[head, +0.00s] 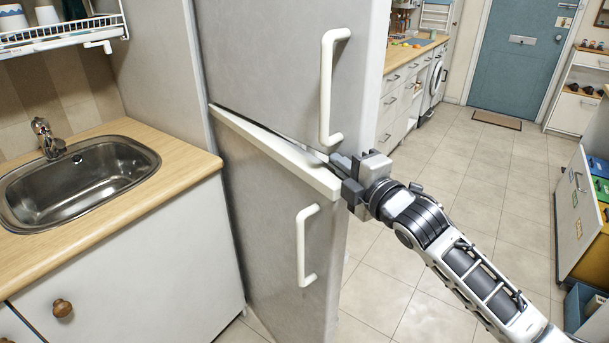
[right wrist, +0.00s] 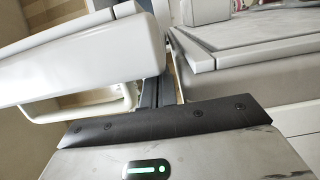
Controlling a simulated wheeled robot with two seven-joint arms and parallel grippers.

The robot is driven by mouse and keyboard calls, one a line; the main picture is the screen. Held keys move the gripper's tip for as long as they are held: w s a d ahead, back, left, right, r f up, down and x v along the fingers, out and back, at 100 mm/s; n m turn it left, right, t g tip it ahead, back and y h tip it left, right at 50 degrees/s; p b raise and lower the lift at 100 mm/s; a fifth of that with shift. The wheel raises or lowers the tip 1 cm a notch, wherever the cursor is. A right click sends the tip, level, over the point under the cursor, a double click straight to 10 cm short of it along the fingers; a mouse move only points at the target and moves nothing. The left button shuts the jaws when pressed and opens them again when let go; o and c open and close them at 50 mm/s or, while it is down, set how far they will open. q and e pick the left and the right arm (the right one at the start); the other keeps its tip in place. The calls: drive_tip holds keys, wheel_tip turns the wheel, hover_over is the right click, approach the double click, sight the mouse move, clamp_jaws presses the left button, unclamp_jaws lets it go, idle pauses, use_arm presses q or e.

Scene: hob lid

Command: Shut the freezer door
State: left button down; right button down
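The tall grey fridge-freezer stands at the centre of the head view. Its lower door, the freezer door (head: 270,215), is ajar; its white top edge stands out from under the upper door (head: 270,50) at the right. The freezer handle (head: 305,245) is white and upright. My right gripper (head: 338,161) is at the top right corner of the freezer door, with its fingers at the gap below the upper door. In the right wrist view the fingers (right wrist: 160,92) look close together, beside the door's rounded white edge (right wrist: 110,45). They hold nothing visible. My left gripper is not in view.
A wooden worktop (head: 110,225) with a steel sink (head: 80,180) is at the left. A dish rack (head: 60,35) hangs above it. Tiled floor (head: 480,170) is clear at the right. A cabinet with coloured bins (head: 590,215) stands at the far right.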

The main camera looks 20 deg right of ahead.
drive_tip(key=shift+w+d+r, duration=0.2)
drive_tip(key=shift+d+r, duration=0.1)
drive_tip(key=shift+d, duration=0.35)
drive_tip(key=shift+a, duration=0.1)
